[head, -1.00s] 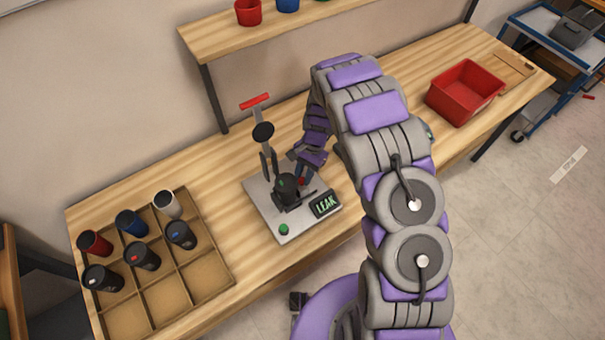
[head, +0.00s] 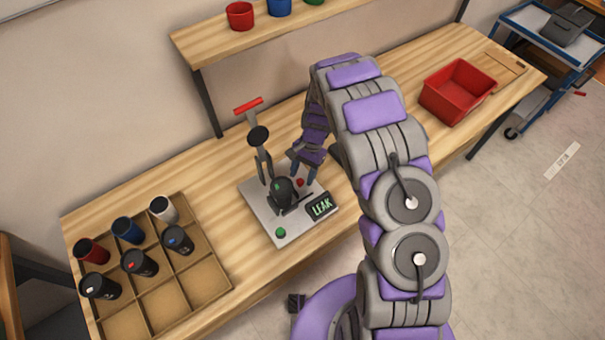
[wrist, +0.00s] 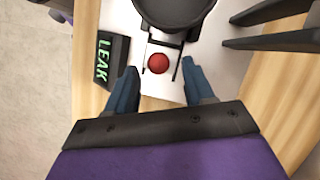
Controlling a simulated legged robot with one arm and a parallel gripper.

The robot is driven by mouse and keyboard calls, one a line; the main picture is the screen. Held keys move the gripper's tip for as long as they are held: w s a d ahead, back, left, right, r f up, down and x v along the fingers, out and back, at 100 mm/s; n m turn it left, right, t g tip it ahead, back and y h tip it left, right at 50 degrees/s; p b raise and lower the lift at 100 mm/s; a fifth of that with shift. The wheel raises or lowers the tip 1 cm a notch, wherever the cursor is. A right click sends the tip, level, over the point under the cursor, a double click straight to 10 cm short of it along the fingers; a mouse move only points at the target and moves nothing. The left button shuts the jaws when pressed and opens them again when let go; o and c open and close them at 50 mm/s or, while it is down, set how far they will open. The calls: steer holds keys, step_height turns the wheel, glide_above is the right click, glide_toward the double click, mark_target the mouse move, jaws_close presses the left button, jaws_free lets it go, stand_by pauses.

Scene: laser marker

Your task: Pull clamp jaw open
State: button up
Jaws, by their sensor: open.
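The clamp stands on a grey base plate (head: 262,221), with an upright forked dark lever (head: 263,165), a black disc (head: 258,136) and a red bar (head: 248,107) on top. A dark round cup-like part (head: 282,190) sits at the plate's middle; I cannot tell the jaw apart from it. My gripper (head: 305,172) is open and empty at the back right of this part. In the wrist view my gripper's (wrist: 160,82) blue fingers lie either side of a red ball-like knob (wrist: 157,64), apart from it. The round part (wrist: 175,8) is just beyond, and dark prongs (wrist: 268,42) show at the right.
A display (head: 321,206) reading LEAK and a green button (head: 281,232) are on the plate. A divided tray (head: 205,277) with several tumblers stands at left. A red bin (head: 457,92) stands at back right. A shelf (head: 215,42) with pots runs behind.

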steer(key=p+v, duration=0.1)
steer(key=v, duration=1.5)
steer(key=shift+w+d+r, duration=0.2)
steer(key=s+d+r+n+b, duration=0.1)
steer(key=s+d+r, duration=0.1)
steer(key=s+r, duration=0.3)
steer(key=s+d+r+n+t+h, duration=0.1)
steer(key=s+d+r, duration=0.25)
steer(key=s, duration=0.35)
steer(key=s+d+r+n+b, duration=0.1)
steer(key=s+r, duration=0.4)
steer(key=s, duration=0.1)
steer(key=s+d+n, duration=0.1)
steer(key=s, duration=0.9)
steer(key=s+d+n+h+b, duration=0.1)
steer(key=s+d+n, duration=0.1)
steer(key=s, duration=0.9)
steer(key=shift+f+n+t, duration=0.3)
steer(key=shift+f+t, duration=0.1)
